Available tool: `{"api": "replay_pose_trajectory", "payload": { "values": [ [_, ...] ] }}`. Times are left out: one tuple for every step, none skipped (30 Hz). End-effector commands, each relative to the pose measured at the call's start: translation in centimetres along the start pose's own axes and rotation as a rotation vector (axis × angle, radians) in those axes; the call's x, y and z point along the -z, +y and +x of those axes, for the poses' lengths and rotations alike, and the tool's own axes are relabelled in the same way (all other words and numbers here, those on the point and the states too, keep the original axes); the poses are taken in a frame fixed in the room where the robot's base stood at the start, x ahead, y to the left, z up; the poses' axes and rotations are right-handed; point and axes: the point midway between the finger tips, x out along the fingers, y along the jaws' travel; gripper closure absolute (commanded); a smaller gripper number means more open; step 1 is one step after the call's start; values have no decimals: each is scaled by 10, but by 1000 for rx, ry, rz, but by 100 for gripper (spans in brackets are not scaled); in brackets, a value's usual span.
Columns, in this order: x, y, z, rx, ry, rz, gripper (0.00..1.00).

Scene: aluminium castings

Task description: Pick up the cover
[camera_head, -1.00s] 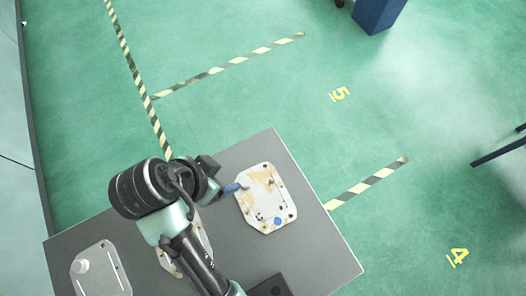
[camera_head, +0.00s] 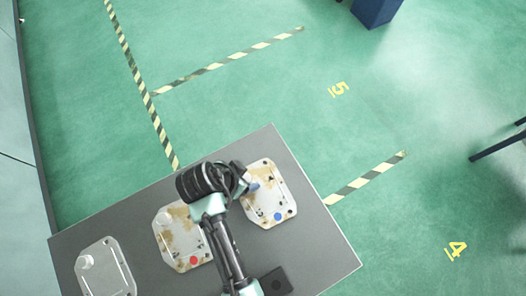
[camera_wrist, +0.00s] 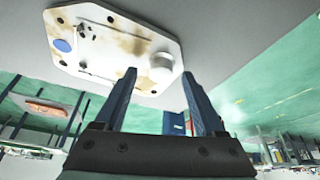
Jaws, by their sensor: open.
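Three pale plate-like covers lie on the grey table. The right cover (camera_head: 272,207) has brown stains and a blue dot; it also shows in the wrist view (camera_wrist: 95,45) with a round pale knob (camera_wrist: 161,66). The middle cover (camera_head: 173,240) is stained and has a red dot; my arm hides part of it. The left cover (camera_head: 106,270) is plain with a round knob. My gripper (camera_wrist: 158,76) is open and empty, its two dark blue fingers on either side of the knob in the wrist view. I cannot tell whether they touch it. In the head view my gripper (camera_head: 253,186) is over the right cover's upper left part.
The grey table (camera_head: 318,240) is bare along its right side. A small black box (camera_head: 276,281) sits near its lower edge. Green floor with striped tape surrounds the table, and a blue block (camera_head: 376,10) stands far off at the top.

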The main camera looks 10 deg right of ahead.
Motion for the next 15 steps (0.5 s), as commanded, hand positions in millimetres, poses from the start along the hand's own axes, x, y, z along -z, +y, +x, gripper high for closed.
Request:
{"api": "replay_pose_trajectory", "payload": {
  "values": [
    [0, 0, 3, 0, 0, 0, 28],
    [0, 0, 4, 0, 0, 0, 28],
    [0, 0, 5, 1, 0, 0, 28],
    [0, 0, 5, 1, 0, 0, 28],
    [0, 0, 5, 1, 0, 1, 28],
    [0, 0, 5, 1, 1, 1, 28],
    [0, 0, 5, 1, 1, 1, 28],
    [0, 0, 5, 1, 1, 1, 28],
    [0, 0, 5, 1, 1, 1, 30],
    [0, 0, 5, 1, 1, 1, 35],
    [0, 0, 5, 1, 1, 1, 41],
    [0, 0, 5, 1, 1, 1, 48],
    [0, 0, 5, 1, 1, 0, 53],
    [0, 0, 5, 1, 1, 0, 59],
    [0, 0, 5, 2, 1, 0, 66]
  ]
}}
